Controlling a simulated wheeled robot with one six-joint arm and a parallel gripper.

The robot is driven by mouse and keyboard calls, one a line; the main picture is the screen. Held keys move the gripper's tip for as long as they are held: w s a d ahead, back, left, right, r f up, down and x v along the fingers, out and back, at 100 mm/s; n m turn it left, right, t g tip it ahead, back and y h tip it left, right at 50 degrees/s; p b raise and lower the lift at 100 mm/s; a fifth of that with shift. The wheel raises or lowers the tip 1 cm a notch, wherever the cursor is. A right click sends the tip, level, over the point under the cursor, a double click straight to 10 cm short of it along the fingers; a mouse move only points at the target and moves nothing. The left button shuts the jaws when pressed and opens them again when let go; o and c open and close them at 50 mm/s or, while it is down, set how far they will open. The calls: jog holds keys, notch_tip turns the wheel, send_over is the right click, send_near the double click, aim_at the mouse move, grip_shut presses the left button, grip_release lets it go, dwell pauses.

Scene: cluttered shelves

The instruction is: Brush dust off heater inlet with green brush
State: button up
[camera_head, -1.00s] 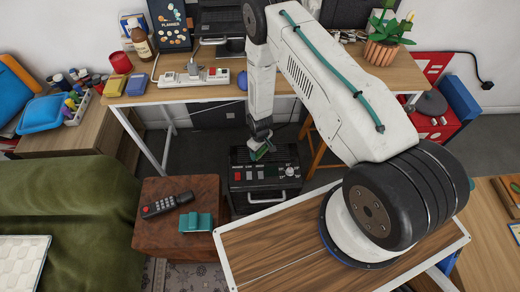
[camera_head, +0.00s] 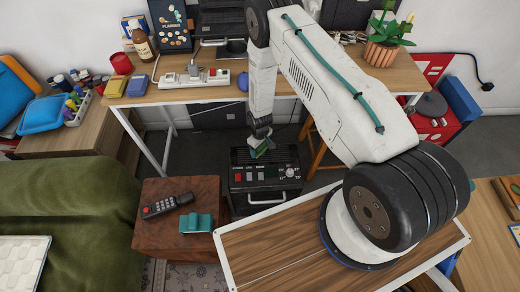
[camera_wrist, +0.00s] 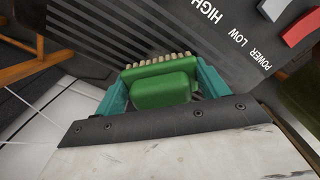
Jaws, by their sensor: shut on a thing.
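My gripper (camera_head: 261,146) is at the black heater (camera_head: 265,184), over the back part of its top. In the wrist view my gripper (camera_wrist: 165,84) has its teal fingers shut on the green brush (camera_wrist: 165,82). The brush's pale bristles (camera_wrist: 158,60) point away from the wrist toward the dark ribbed inlet (camera_wrist: 105,35) of the heater. I cannot tell whether the bristles touch the ribs. The heater's front panel has red and grey switches, a white knob and a silver handle. Its words HIGH, LOW and POWER show in the wrist view.
A brown side table (camera_head: 178,245) with a black remote (camera_head: 166,205) and a teal object (camera_head: 196,223) stands left of the heater. A desk (camera_head: 185,94) with a power strip and books is behind. A wooden stool (camera_head: 318,150) stands to the right. A wood-topped surface is in front.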

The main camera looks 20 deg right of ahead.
jog(key=shift+w+d+r, duration=0.1)
jog(key=shift+w+d, duration=0.05)
jog(key=shift+w, duration=0.3)
jog(key=shift+w+d+r, duration=0.1)
jog(key=shift+w+d, duration=0.05)
jog(key=shift+w, duration=0.3)
jog(key=shift+s+a+f, duration=0.1)
jog(key=shift+s+f, duration=0.15)
jog(key=shift+s, duration=0.3)
jog(key=shift+s+a+f, duration=0.1)
jog(key=shift+s+f, duration=0.15)
jog(key=shift+s, duration=0.25)
jog(key=shift+s+a, duration=0.25)
jog(key=shift+s, duration=0.5)
jog(key=shift+s+a, duration=0.2)
jog(key=shift+c, duration=0.9)
jog(key=shift+w+r, duration=0.1)
jog(key=shift+r, duration=3.45)
jog(key=shift+r, duration=0.1)
